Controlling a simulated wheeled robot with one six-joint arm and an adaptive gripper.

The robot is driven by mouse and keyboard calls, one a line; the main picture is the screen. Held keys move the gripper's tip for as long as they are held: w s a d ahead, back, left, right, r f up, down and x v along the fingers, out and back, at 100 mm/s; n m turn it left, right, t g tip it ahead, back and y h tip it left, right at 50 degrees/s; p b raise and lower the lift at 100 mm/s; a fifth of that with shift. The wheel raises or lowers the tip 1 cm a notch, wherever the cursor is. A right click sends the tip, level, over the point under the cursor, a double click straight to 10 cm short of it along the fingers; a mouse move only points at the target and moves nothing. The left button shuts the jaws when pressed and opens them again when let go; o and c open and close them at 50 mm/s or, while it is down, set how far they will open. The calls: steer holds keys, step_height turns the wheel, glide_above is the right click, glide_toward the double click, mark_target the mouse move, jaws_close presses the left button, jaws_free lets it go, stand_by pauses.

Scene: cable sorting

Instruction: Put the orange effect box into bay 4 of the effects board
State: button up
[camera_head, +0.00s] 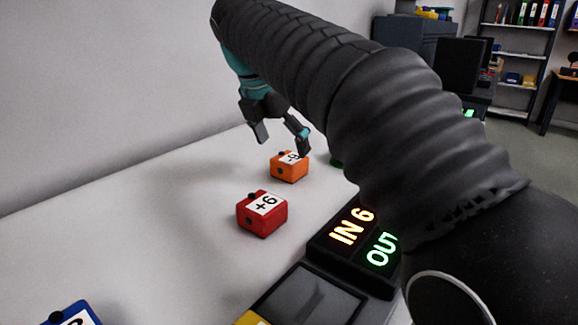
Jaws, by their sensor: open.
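The orange effect box (289,169) sits on the white table in the head view, with a white label on top that seems to read "-8". My gripper (279,142) is open, just above and behind the orange box. One fingertip is close over the box's label; I cannot tell whether it touches. The dark effects board (318,248) is at the lower right, with lit signs "IN 6" in orange and "OUT" in green. My arm hides much of the board, and I cannot make out bay 4.
A red box (262,213) labelled "+6" stands in front of the orange one. A blue box (72,315) is at the lower left edge. The table's left part is clear up to the wall.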

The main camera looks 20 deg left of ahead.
mark_target(289, 157)
steer(key=x, duration=0.5)
steer(key=shift+w+d, duration=0.1)
steer(key=c, duration=1.5)
steer(key=shift+r, duration=0.15)
